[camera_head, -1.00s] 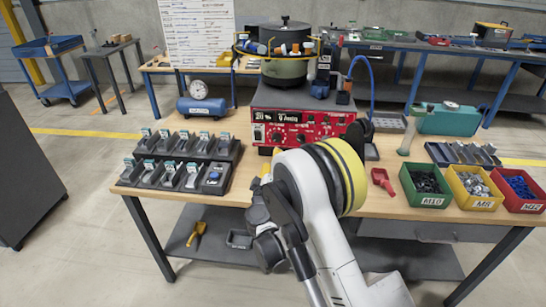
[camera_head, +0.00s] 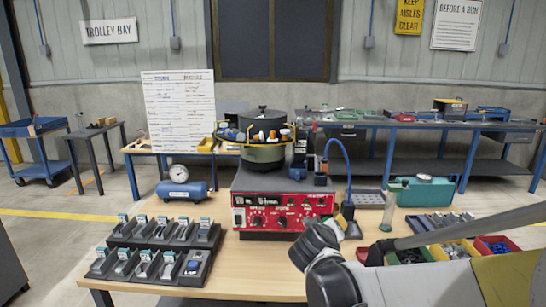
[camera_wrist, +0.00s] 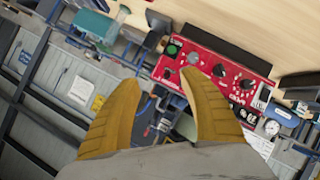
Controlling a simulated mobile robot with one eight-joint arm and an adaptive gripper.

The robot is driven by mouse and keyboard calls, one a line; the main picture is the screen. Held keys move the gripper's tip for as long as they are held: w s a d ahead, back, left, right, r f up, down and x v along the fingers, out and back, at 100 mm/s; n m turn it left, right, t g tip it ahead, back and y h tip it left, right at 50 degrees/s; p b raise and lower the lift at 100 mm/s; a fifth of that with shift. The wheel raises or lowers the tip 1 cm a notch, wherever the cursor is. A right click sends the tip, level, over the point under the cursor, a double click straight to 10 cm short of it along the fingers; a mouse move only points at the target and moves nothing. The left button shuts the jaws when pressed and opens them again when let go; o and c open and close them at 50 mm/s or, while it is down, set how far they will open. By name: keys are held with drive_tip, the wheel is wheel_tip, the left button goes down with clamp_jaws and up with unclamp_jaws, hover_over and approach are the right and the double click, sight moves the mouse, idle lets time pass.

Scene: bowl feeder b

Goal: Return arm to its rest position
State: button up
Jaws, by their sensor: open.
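My gripper (camera_wrist: 160,78) shows in the wrist view as two yellow fingers standing apart, with nothing held between their tips. My arm (camera_head: 345,270) fills the lower right of the head view, bent in front of the bench. The gripper is hard to make out in the head view. In the wrist view the red control box (camera_wrist: 215,82) lies beyond the fingers, and the picture is strongly rotated.
The bench (camera_head: 250,260) carries the red feeder box (camera_head: 283,210) with its bowl (camera_head: 263,153), a tray of bins (camera_head: 155,255) at left, a blue air tank (camera_head: 182,190) and a teal case (camera_head: 425,191). Green and red part bins (camera_head: 497,246) are partly behind my arm.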

drive_tip(key=s+d+m+g+y, duration=0.1)
drive_tip(key=s+d+g, duration=0.15)
drive_tip(key=s, duration=0.65)
drive_tip(key=s+d+m+g+y, duration=0.15)
drive_tip(key=s+d, duration=0.25)
drive_tip(key=s, duration=0.4)
drive_tip(key=s+a+f+m+g+y, duration=0.1)
drive_tip(key=s+a+f+y, duration=0.1)
drive_tip(key=s, duration=1)
drive_tip(key=shift+s+a+f+m, duration=0.25)
drive_tip(key=shift+f+m, duration=0.1)
drive_tip(key=shift+f, duration=0.15)
